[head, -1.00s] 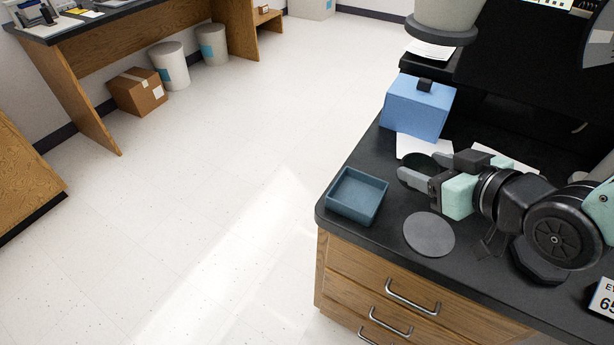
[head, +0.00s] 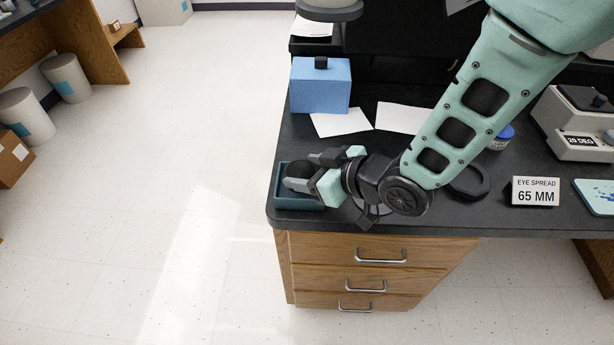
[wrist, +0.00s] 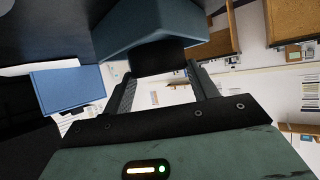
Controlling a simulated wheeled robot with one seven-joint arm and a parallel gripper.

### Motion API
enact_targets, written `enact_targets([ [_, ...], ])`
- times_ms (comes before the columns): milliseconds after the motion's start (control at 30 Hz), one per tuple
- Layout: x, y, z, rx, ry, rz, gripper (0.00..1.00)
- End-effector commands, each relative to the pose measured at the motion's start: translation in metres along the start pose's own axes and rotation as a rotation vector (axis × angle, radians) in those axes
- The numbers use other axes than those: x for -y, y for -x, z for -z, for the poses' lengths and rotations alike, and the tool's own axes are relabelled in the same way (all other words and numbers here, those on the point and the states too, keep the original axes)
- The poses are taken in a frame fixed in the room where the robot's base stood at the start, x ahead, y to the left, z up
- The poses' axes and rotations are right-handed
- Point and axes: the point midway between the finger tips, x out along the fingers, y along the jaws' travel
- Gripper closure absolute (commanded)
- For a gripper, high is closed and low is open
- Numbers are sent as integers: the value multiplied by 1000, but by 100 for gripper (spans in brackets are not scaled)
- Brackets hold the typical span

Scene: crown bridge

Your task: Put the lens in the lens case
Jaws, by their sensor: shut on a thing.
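The lens is a dark round piece (head: 300,169) held between the fingers of my gripper (head: 299,178), which is shut on it. In the wrist view the dark lens (wrist: 160,58) sits between the two fingertips, in front of the blue case. The lens case is an open, square, dark-blue tray (head: 296,203) at the left front corner of the black counter. It also shows at the top of the wrist view (wrist: 140,22). My gripper and the lens are over the case and hide much of its inside. I cannot tell whether the lens touches its floor.
A blue box (head: 320,86) with a black knob stands behind the case, with white papers (head: 342,122) beside it. To the right are a black round base (head: 468,184), a blue-lidded jar (head: 501,138) and an "EYE SPREAD 65 MM" sign (head: 535,191). The counter's edge is close to the case.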

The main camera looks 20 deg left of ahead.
Motion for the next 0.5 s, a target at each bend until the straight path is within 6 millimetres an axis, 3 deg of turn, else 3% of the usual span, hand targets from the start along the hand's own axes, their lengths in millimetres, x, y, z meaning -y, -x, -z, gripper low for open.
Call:
enact_targets([
  [133,0,-9,-16,0,-1,1,72],
  [500,0,-11,-20,-2,0,0,72],
])
